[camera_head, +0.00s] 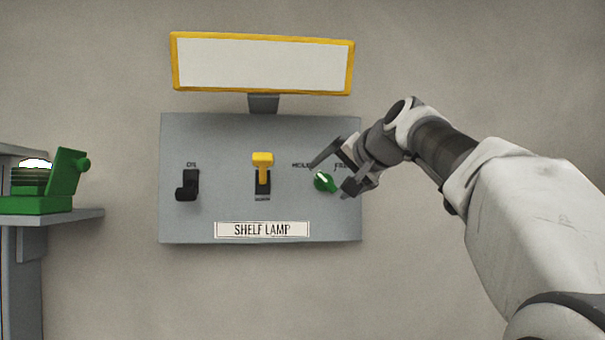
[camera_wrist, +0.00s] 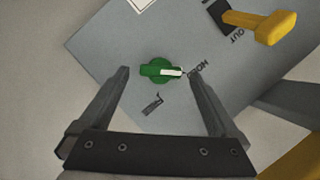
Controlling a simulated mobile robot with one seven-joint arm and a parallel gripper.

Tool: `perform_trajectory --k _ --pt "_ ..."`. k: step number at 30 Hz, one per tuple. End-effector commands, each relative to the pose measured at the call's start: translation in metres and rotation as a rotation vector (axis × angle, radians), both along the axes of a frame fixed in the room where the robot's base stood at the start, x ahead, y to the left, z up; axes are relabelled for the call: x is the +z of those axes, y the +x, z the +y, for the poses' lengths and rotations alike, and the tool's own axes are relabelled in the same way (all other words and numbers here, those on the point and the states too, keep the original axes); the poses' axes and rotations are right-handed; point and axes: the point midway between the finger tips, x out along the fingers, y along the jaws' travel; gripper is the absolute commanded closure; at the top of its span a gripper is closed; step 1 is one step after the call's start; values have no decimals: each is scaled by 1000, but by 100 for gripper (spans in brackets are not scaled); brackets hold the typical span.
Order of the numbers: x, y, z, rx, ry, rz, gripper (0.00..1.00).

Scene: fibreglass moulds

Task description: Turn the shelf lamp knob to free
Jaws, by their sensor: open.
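The shelf lamp knob (camera_head: 325,182) is green with a white pointer mark, at the right of the grey panel (camera_head: 225,150). In the head view its mark points up and left, towards the label at its upper left. In the wrist view the knob (camera_wrist: 157,71) has its white mark pointing right, towards the HOLD label (camera_wrist: 205,73); the FREE label (camera_wrist: 152,104) lies below it. My gripper (camera_head: 331,179) is open, with one finger on each side of the knob. It also shows in the wrist view (camera_wrist: 160,70). I cannot tell whether the right finger touches the knob.
A yellow-handled switch (camera_head: 263,170) and a black switch (camera_head: 188,186) sit to the left on the panel. A yellow-framed lamp (camera_head: 262,64) is above. A green device (camera_head: 60,182) stands on a shelf (camera_head: 75,215) at the far left. The wall below is clear.

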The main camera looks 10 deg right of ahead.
Motion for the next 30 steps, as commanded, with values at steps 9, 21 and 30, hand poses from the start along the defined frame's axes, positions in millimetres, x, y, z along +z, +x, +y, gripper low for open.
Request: perform_trajectory --k 9,21,30 --pt "-4 13 4 0 -1 0 3" --pt "-4 13 4 1 -1 -1 48" --pt "-4 13 4 1 0 -1 88"
